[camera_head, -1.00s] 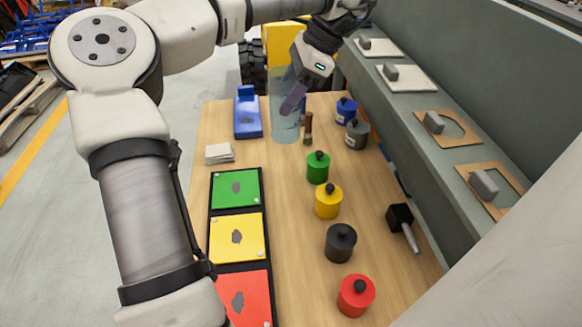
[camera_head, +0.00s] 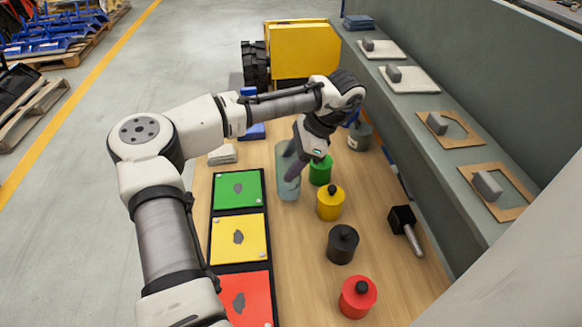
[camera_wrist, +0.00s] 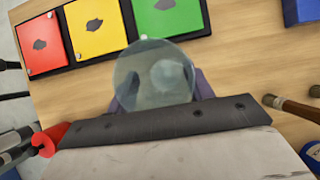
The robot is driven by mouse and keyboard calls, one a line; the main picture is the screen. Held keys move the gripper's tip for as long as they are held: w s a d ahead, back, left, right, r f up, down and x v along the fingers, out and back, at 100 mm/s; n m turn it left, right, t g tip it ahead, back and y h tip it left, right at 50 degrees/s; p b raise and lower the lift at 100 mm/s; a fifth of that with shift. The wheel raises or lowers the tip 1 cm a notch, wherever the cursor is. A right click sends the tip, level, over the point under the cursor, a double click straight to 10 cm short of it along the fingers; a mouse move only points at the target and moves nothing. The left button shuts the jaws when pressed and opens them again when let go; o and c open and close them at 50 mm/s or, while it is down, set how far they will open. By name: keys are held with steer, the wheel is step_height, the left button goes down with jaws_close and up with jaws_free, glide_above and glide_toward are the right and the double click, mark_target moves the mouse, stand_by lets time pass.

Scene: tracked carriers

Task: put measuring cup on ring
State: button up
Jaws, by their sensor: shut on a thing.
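A clear, pale blue-green cylinder (camera_head: 288,187), which I take for the measuring cup, is in my gripper (camera_head: 291,168) over the middle of the wooden table. The wrist view shows the round cup (camera_wrist: 153,75) between the purple fingers of my gripper (camera_wrist: 160,92). I cannot tell whether its base touches the table. No thing is clearly marked as the ring.
Green (camera_head: 320,170), yellow (camera_head: 330,203), black (camera_head: 342,243) and red (camera_head: 358,297) knobbed cylinders stand right of the cup. A black mallet (camera_head: 402,219) lies farther right. Green (camera_head: 252,198), yellow (camera_head: 254,245) and red (camera_head: 262,300) panels lie left. A brush (camera_wrist: 290,105) lies near.

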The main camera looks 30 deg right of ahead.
step_height(320, 180, down, 2)
steer(key=shift+f, duration=0.15)
steer(key=o, duration=1)
